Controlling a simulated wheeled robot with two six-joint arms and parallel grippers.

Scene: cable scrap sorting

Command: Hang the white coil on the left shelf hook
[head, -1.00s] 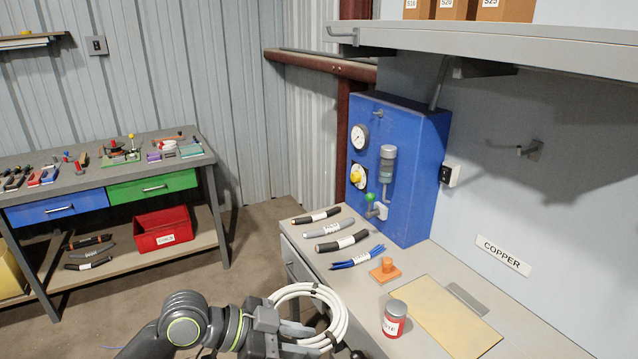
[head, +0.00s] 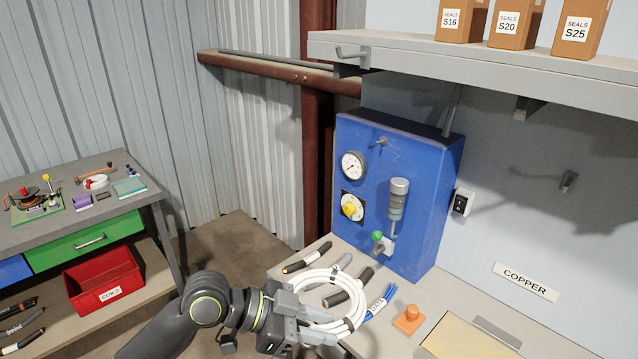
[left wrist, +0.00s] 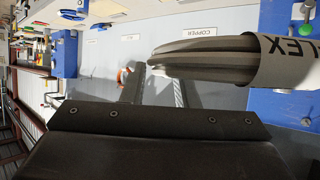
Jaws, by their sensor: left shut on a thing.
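The white coil (head: 359,303) shows in the head view in front of the bench, a ring of several turns. My left gripper (head: 300,312) is shut on the coil's left side. Part of the coil is hidden by the fingers. The left shelf hook (head: 350,53) is a grey metal hook at the left end of the grey shelf's front edge, empty. The coil is below it in the picture and apart from it. My right gripper is not in view.
The shelf (head: 480,75) carries several seal boxes (head: 510,23). A blue panel (head: 385,150) with a gauge and valve stands under it. Cable pieces (head: 307,257) and an orange block (head: 409,319) lie on the bench. A red bin (head: 103,285) stands at left.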

